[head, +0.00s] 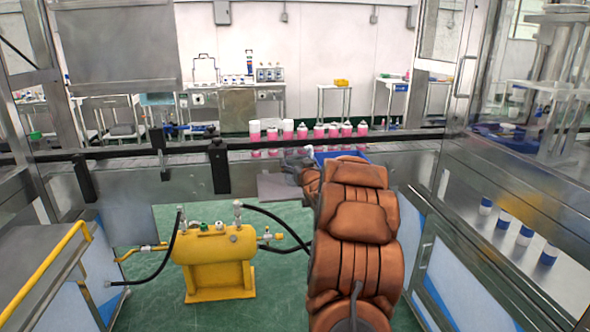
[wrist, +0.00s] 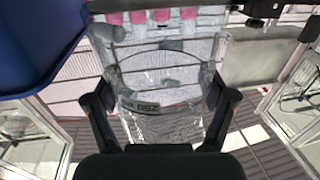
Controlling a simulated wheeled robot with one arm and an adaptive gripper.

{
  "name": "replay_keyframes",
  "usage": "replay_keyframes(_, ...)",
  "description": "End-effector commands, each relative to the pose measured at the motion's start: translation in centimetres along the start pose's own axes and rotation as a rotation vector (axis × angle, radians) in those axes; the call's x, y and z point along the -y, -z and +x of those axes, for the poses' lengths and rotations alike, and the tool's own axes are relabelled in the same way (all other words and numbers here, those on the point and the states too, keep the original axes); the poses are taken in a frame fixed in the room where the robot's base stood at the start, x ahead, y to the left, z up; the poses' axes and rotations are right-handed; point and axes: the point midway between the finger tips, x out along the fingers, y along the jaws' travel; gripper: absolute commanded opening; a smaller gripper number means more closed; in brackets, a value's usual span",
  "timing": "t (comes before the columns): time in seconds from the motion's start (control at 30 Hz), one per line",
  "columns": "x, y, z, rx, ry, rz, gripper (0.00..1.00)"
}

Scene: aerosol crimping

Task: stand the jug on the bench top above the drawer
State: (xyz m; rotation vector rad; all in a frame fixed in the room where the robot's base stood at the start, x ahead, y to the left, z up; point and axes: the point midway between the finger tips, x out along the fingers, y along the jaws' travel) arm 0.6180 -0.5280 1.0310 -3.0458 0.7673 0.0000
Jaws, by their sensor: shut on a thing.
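A clear, see-through jug (wrist: 160,75) with a dark printed volume mark fills the middle of the wrist view. My gripper (wrist: 162,108) is shut on it, with one dark finger on each side. In the head view my gripper (head: 296,162) is small and largely hidden behind my brown arm, near the line of pink containers. The jug cannot be made out clearly there. No drawer can be picked out with certainty. A metal bench top (head: 480,215) runs along the right side.
A blue bin (head: 343,156) lies close beside my gripper, and a blue wall (wrist: 35,45) fills the wrist view's upper left. Several pink containers (head: 333,130) stand along the line. Bottles (head: 525,235) stand at right. A yellow tank (head: 215,255) with hoses stands on the floor.

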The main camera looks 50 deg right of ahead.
Motion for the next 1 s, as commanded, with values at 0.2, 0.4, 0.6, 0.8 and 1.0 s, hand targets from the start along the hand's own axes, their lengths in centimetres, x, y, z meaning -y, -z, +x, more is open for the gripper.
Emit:
replay_keyframes(0.2, -0.3, -0.2, 2.0, 0.0, 0.001, -0.001, 0.41)
replay_keyframes(0.4, -0.4, -0.2, 2.5, -0.001, 0.002, 0.0, 0.41)
replay_keyframes(0.6, -0.5, -2.3, 2.7, 0.003, 0.001, 0.0, 0.41)
replay_keyframes(0.8, -0.5, -3.9, 2.7, 0.001, 0.001, -0.001, 0.41)
replay_keyframes(1.0, -0.5, -3.8, 2.7, 0.0, 0.001, -0.001, 0.41)
